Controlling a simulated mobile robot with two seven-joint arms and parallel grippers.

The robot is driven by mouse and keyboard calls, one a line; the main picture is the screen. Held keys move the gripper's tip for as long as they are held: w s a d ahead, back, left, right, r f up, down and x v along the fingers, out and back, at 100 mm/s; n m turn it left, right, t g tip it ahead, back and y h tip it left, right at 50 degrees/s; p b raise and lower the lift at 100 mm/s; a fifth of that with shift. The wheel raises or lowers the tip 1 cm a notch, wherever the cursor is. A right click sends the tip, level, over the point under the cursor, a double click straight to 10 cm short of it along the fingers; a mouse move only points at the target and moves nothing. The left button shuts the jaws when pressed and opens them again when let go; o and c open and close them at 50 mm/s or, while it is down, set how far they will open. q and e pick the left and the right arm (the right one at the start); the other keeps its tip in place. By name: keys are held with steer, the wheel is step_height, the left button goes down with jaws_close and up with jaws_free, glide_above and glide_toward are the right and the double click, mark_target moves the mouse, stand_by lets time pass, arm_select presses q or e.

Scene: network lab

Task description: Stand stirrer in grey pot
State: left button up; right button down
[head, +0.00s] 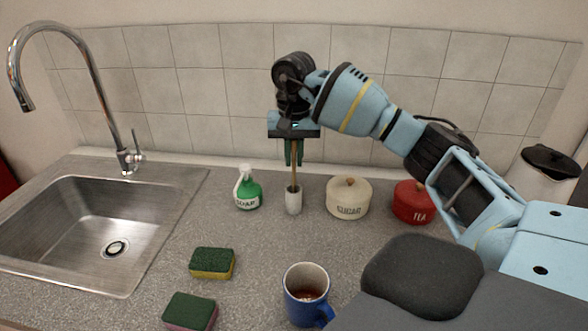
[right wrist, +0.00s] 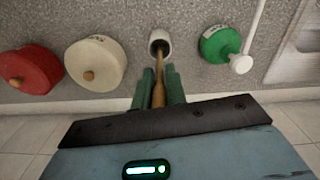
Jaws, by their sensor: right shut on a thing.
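The grey pot (head: 293,204) is a small, pale, narrow cup standing upright on the counter. The stirrer (head: 294,176) is a thin brown wooden stick, held upright above the pot. My right gripper (head: 294,160) points down and is shut on the stirrer's upper part. In the right wrist view, the stirrer (right wrist: 158,92) runs between the green fingers (right wrist: 159,88) to the mouth of the pot (right wrist: 160,36). Its lower end appears to be within the pot's mouth; how deep it reaches is hidden. My left gripper is not in view.
A green soap bottle (head: 248,192) stands just left of the pot. A cream sugar jar (head: 347,199) and a red tea jar (head: 412,203) stand to its right. A blue mug (head: 305,296) and two sponges (head: 212,264) are nearer. The sink (head: 85,235) is at left.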

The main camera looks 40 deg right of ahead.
mark_target(294, 170)
steer(key=shift+f, duration=1.85)
steer(key=shift+f, duration=0.15)
steer(key=c, duration=1.4)
jaws_free()
steer(key=shift+c, duration=0.2)
